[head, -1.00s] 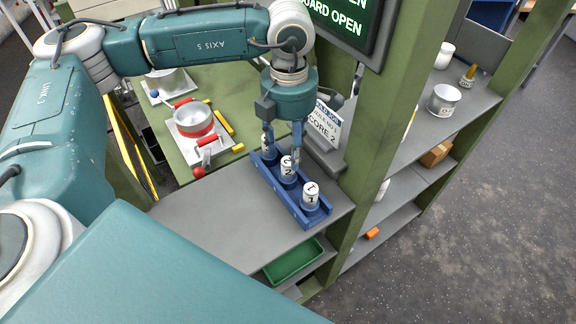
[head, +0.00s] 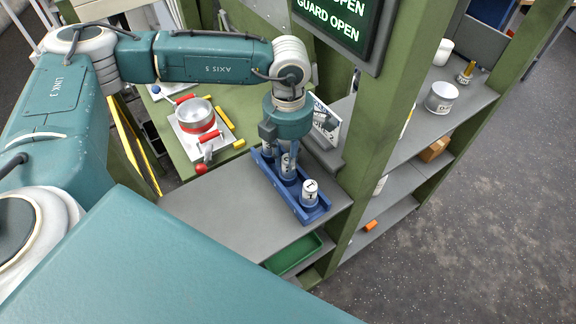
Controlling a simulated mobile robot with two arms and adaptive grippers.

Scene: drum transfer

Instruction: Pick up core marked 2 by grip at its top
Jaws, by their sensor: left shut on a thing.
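The core marked 2 (head: 286,163) is a white-topped cylinder in the middle of the blue rack (head: 301,217), partly covered by gripper fingers. My left gripper (head: 287,170) points down from above and is shut on its upper part. The core still appears to be in the rack; I cannot tell whether it has lifted at all. The core marked 1 (head: 310,189) stands upright at the rack's near end. Another core (head: 267,150) stands at the far end, mostly hidden by the gripper. My right gripper is not in view.
A sign (head: 325,122) stands just right of the gripper, and a green post (head: 372,150) rises beyond it. A screen reading GUARD OPEN (head: 336,22) hangs above. A pot (head: 196,117) sits on the green table to the left. The grey bench (head: 222,215) left of the rack is clear.

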